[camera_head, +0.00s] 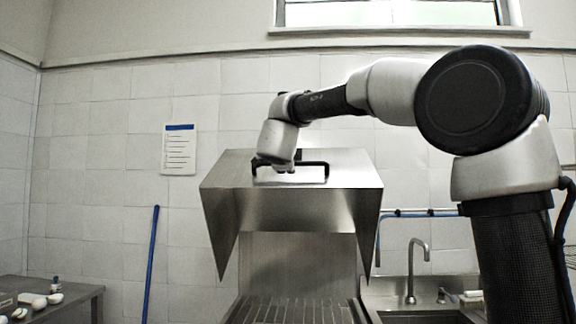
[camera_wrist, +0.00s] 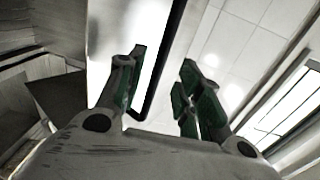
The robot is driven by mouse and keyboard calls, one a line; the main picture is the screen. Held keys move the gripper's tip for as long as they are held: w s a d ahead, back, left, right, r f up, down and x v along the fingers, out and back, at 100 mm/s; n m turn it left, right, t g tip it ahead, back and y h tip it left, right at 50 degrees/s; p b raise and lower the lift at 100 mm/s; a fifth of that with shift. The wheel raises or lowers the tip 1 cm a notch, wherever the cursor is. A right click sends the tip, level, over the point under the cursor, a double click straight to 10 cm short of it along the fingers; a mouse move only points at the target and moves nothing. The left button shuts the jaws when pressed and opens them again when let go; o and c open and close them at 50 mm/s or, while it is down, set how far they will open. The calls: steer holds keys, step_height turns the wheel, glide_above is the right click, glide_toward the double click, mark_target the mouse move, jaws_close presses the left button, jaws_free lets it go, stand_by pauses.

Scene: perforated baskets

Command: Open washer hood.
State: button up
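The washer hood (camera_head: 300,210) is a stainless steel box with pointed side panels. It stands raised above the washer's slatted rack (camera_head: 290,311), with an open gap under its front edge. A black bar handle (camera_head: 318,163) sits on the hood's upper sloping face. My gripper (camera_head: 285,170) is at the left part of the handle, hiding some of it. In the wrist view my gripper (camera_wrist: 158,95) has its two green-padded fingers apart. The black handle (camera_wrist: 152,95) runs between them, nearer the left finger; I cannot tell whether it touches. The hood's bright face (camera_wrist: 112,30) lies behind the left finger.
A sink with a tap (camera_head: 412,265) is right of the washer. A blue pole (camera_head: 150,265) leans on the tiled wall at left. A side table (camera_head: 85,292) with several small white items stands at lower left. A notice (camera_head: 179,152) hangs on the wall.

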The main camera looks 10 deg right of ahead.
steer(key=v, duration=0.5)
steer(key=shift+s+a, duration=0.1)
steer(key=shift+s, duration=0.3)
steer(key=shift+r, duration=0.1)
